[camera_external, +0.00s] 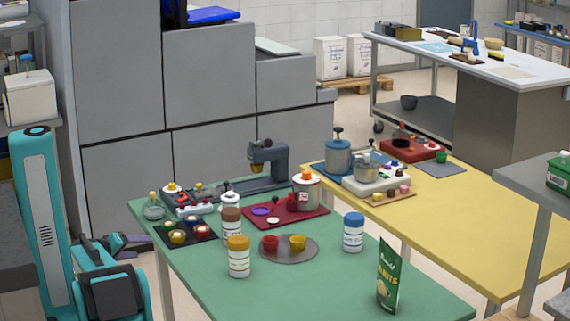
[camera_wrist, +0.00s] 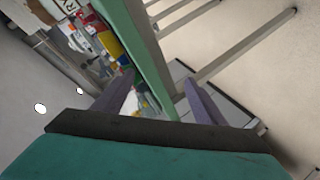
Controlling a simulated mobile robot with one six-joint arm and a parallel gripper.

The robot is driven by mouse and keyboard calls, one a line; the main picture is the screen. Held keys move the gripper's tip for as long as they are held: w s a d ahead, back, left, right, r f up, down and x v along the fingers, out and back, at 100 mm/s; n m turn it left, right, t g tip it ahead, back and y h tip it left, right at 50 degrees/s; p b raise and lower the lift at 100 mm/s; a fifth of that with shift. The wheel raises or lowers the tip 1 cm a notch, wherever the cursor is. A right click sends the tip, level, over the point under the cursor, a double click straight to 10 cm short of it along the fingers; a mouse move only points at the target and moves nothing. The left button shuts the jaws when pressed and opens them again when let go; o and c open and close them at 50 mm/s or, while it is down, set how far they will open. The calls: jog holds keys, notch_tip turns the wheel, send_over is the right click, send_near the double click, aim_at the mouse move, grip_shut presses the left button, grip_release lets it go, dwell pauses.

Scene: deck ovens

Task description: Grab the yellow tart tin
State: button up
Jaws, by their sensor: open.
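The yellow tart tin (camera_external: 298,243) stands on a round grey plate (camera_external: 289,256) on the green table. A red tin (camera_external: 270,244) stands just left of it on the same plate. My gripper (camera_external: 140,243) is low beside the table's left end, well left of the plate and apart from it. In the wrist view my gripper (camera_wrist: 160,98) has its two fingers spread wide with nothing held between them. That view is tilted, and I cannot make out the yellow tart tin in it.
A green pouch (camera_external: 388,276) stands near the front right. A red tray (camera_external: 287,213) lies behind. The green table's edge (camera_wrist: 146,55) is close in the wrist view.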

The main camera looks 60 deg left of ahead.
jog(key=d+r+m+p, duration=0.1)
jog(key=r+m, duration=0.1)
jog(key=m, duration=0.1)
jog(key=m+t+h+p, duration=0.2)
jog(key=m+t+h, duration=0.1)
jog(key=m, duration=0.7)
send_near(171, 237)
jog(key=shift+s+f, duration=0.25)
jog(key=shift+s, duration=0.35)
jog(key=shift+w, duration=0.1)
jog(key=b+x, duration=0.7)
jog(key=x, duration=0.1)
jog(key=shift+w+a+r, duration=0.1)
jog(key=shift+w, duration=0.1)
